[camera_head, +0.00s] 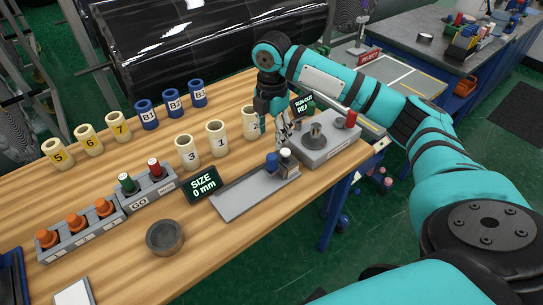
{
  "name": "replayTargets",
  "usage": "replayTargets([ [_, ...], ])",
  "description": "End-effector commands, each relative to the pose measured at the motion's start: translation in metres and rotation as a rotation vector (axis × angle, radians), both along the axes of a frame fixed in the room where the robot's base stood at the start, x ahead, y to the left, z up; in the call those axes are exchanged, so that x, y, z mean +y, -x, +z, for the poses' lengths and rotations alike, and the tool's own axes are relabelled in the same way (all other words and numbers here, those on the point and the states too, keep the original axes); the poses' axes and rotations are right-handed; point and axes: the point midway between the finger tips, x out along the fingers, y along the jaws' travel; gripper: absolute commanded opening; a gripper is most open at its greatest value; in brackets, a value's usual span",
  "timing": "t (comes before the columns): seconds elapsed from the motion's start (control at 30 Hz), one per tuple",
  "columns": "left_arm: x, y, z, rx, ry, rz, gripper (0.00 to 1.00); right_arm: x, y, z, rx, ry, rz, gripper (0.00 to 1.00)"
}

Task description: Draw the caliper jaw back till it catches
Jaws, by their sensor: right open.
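The caliper is a grey flat rail (240,195) near the table's front edge, with a blue knob (272,161) and a white-topped post (286,157) close together at its right end. A dark display (202,185) beside it reads "SIZE 0 mm". My right gripper (283,136) points down just above and behind the blue knob and the post. Its fingers are open with nothing between them, and I cannot tell whether they touch the post. My left gripper is out of view.
A grey gauge box (330,147) with a spindle and red knob stands right of the rail. Cream numbered rolls (217,138) and blue rolls (172,103) stand behind. A button box (150,190), a row of orange knobs (75,222) and a dark ring (165,238) sit left.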

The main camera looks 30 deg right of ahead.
Motion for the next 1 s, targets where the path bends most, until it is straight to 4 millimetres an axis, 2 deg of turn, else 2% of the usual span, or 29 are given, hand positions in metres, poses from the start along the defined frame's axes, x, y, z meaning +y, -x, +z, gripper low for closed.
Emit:
replayTargets([
  [0.1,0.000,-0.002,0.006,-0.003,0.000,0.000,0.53,0.000,0.001,-0.026,0.005,0.001,-0.002,0.53],
  [0.3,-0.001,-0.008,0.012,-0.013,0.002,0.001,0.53,0.000,0.001,-0.067,0.003,0.000,-0.001,0.53],
  [0.5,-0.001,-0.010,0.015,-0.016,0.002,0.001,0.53,0.000,0.000,-0.092,0.000,0.000,-0.002,0.53],
  [0.67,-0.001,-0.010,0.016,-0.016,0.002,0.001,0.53,0.000,0.000,-0.100,-0.001,0.000,0.000,0.53],
  [0.9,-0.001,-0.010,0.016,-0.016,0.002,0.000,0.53,0.000,0.000,-0.101,-0.002,0.000,0.000,0.53],
  [1.0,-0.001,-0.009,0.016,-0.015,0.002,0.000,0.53,0.000,0.000,-0.101,-0.001,0.001,0.000,0.41],
])
